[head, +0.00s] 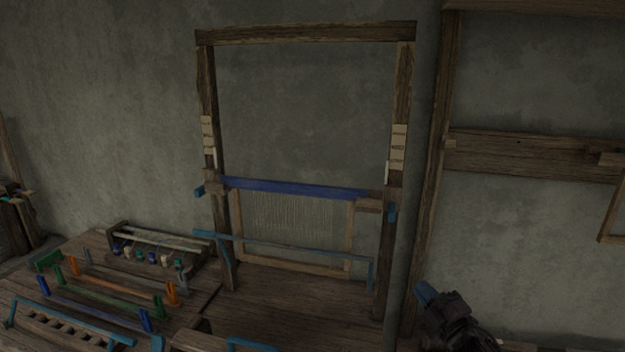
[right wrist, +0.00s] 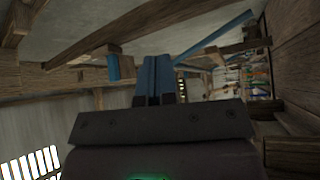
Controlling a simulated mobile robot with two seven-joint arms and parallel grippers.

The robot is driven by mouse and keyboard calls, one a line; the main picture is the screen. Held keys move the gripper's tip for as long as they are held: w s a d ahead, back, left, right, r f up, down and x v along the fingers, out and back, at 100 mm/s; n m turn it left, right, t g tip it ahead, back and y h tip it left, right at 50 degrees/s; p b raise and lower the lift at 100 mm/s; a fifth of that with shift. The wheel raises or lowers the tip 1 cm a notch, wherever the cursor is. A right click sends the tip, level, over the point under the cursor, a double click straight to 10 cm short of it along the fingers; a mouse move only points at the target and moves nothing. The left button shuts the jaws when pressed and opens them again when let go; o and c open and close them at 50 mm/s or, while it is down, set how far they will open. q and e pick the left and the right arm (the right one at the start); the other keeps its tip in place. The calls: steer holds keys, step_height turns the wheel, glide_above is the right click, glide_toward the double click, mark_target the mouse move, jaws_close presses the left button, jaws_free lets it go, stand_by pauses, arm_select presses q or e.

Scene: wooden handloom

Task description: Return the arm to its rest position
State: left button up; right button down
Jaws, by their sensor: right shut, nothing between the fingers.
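My right gripper (head: 426,291) shows at the lower right of the head view, just right of the loom's right post. Its blue fingers are closed together with nothing between them. In the right wrist view the gripper (right wrist: 159,75) points away from the camera, with the two blue fingers side by side and touching. The wooden handloom (head: 403,85) stands upright against the wall, apart from the gripper in the head view. A blue bar (head: 295,188) crosses it above the pale warp threads (head: 292,213). My left gripper is not in view.
A low wooden table (head: 205,290) at the lower left holds coloured bars, pegs and a rack of small bobbins (head: 150,246). Another wooden frame (head: 437,150) stands at the right, close to my right gripper. Bare wall fills the space behind.

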steer(key=s+f+m+g+h, duration=0.2)
steer(key=s+f+m, duration=0.4)
steer(key=s, duration=0.5)
steer(key=s+d+f+m+g+h, duration=0.1)
steer(key=s+f+m+g+h, duration=0.2)
steer(key=s+f+m, duration=0.2)
steer(key=s+d+f+m+g+h, duration=0.1)
steer(key=s+f+m, duration=0.5)
steer(key=s, duration=1.1)
step_height(320, 180, down, 4)
steer(key=shift+d+f+m+g+h, duration=0.15)
steer(key=shift+m+g+h, duration=0.15)
steer(key=shift+g+h, duration=0.55)
